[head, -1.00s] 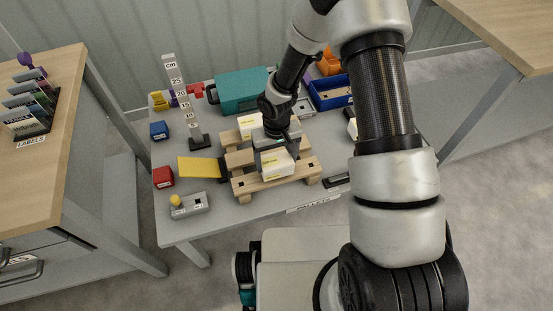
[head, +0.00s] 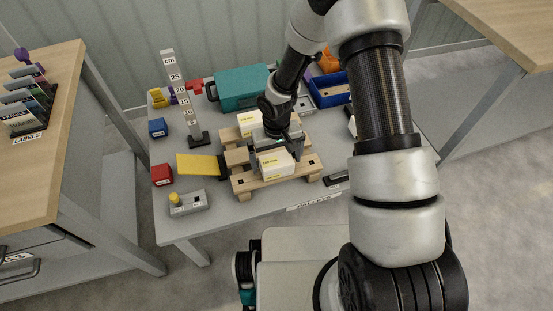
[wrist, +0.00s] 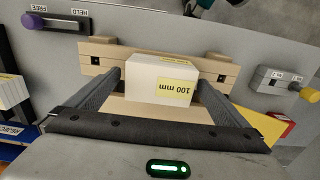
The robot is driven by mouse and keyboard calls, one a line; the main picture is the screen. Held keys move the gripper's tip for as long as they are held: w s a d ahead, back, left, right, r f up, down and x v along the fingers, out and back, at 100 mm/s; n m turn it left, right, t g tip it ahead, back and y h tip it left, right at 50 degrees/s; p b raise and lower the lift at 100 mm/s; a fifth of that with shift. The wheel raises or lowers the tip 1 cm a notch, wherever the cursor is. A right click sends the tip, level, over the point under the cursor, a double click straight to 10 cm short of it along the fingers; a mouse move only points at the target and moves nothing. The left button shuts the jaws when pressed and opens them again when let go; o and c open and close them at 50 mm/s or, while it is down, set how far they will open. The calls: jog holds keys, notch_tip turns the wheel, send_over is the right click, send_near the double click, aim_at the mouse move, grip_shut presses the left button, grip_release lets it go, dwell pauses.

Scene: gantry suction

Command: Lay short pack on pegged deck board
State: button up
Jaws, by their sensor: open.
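A white pack (head: 275,165) with a yellow label lies on the front deck board (head: 245,186) of a small wooden pallet. In the wrist view the pack (wrist: 160,75) shows its "100 mm" label. It sits near the middle of the board (wrist: 100,59), between dark square spots near the board's ends. My gripper (wrist: 163,85) is open, with one finger on each side of the pack and a visible gap beside each. In the head view my gripper (head: 277,147) is just above and behind this pack, hiding part of it.
Another white pack (head: 248,122) lies on the pallet's rear board. Left of the pallet are a yellow plate (head: 198,164), a red block (head: 162,174) and a grey box with a yellow button (head: 188,203). A height scale (head: 187,105) stands behind. A FREE/HELD slider (wrist: 55,24) is beside the pallet.

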aim_at(277, 160)
notch_tip(277, 160, up, 18)
jog(key=p, duration=0.4)
jog(key=shift+f, duration=0.25)
